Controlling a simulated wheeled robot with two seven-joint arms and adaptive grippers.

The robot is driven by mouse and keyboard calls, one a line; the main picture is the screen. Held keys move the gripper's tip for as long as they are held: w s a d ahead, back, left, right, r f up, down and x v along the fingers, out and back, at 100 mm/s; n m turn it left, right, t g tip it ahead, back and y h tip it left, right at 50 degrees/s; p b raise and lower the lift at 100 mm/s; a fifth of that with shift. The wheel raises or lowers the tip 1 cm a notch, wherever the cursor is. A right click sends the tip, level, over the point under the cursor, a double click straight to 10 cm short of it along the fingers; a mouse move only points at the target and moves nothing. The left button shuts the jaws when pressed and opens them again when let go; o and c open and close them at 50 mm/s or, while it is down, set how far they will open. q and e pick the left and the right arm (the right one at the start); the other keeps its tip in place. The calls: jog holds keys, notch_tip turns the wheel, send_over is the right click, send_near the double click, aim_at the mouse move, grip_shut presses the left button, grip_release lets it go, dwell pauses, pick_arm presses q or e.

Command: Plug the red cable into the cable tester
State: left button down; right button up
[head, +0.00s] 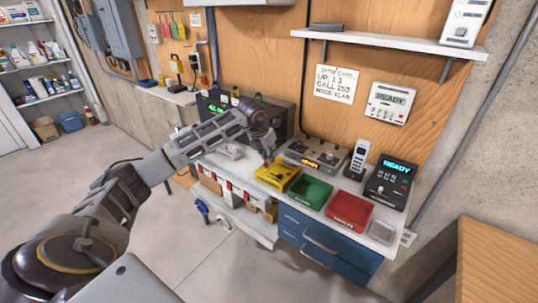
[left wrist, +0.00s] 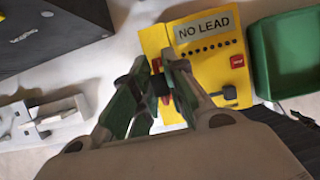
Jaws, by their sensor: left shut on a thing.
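The yellow cable tester (head: 277,176) sits on the bench; in the left wrist view the tester (left wrist: 212,58) has a label or display reading "NO LEAD", a row of dark holes and a red button. My left gripper (head: 267,157) is at the tester's left edge, pointing down. In the left wrist view its fingers (left wrist: 162,80) are shut on a small dark and red piece, seemingly the red cable's plug (left wrist: 156,66). The fingers hide most of it, and I cannot tell whether it touches the tester's socket. My right gripper is not in view.
A green bin (head: 310,192) and a red bin (head: 349,211) stand right of the tester. A grey device (head: 313,156) is behind it. A phone (head: 357,160) and a black "READY" unit (head: 390,182) stand further right. A black box (left wrist: 50,35) lies left of the gripper.

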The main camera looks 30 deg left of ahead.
pick_arm(q)
jog(key=shift+f, duration=0.1)
dwell(0.3)
jog(key=c, duration=1.4)
grip_release()
jog(key=shift+o, duration=0.2)
jog(key=o, duration=0.4)
jog(key=shift+r+p, duration=2)
jog(key=shift+r, duration=1.75)
